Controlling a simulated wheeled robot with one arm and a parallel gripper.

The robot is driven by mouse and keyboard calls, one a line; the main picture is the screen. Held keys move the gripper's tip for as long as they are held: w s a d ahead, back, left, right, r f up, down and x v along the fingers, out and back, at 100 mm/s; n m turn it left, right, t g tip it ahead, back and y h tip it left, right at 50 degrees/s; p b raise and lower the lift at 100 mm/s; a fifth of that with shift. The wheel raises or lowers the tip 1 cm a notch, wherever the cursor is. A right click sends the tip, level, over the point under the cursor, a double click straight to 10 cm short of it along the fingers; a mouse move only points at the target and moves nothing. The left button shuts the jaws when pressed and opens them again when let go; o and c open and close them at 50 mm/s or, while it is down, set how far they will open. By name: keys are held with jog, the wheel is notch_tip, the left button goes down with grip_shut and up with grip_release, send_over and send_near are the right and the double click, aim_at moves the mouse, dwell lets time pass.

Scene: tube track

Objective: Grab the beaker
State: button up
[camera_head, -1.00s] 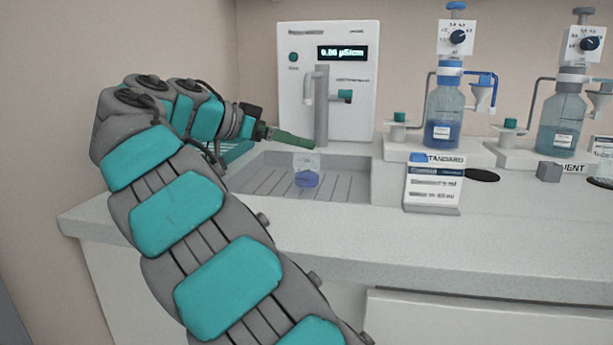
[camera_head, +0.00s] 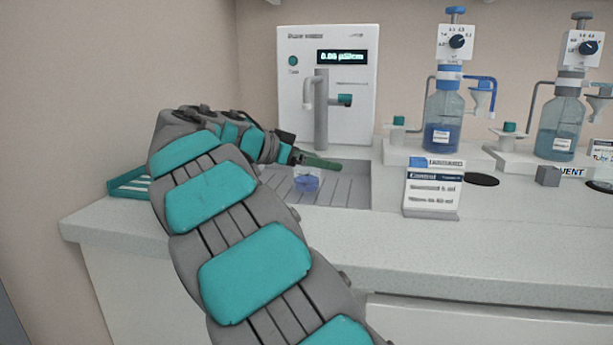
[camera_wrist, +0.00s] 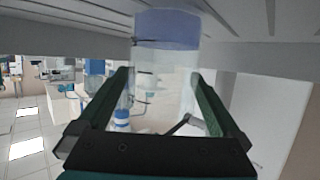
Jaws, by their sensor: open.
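The beaker (camera_head: 306,182) is clear, with blue-violet liquid in its lower part, and stands upright on the ribbed sink tray. My gripper (camera_head: 320,162), with green fingers, is at the height of its upper part in the head view and partly covers it. In the wrist view the picture is turned over, and the beaker (camera_wrist: 167,30) shows at the top with its clear wall reaching down between the fingers. My gripper (camera_wrist: 164,78) is open, with one finger on each side of the beaker's upper part. I cannot tell whether either finger touches it.
A faucet (camera_head: 321,115) rises behind the beaker from a white unit with a display (camera_head: 341,57). A green rack (camera_head: 128,183) lies left of the sink. A label card (camera_head: 433,188) and two dispenser bottles (camera_head: 443,125) (camera_head: 562,127) stand to the right. The front counter is clear.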

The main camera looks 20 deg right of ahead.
jog(key=c, duration=1.4)
jog(key=shift+c, duration=0.2)
jog(key=shift+r, duration=0.15)
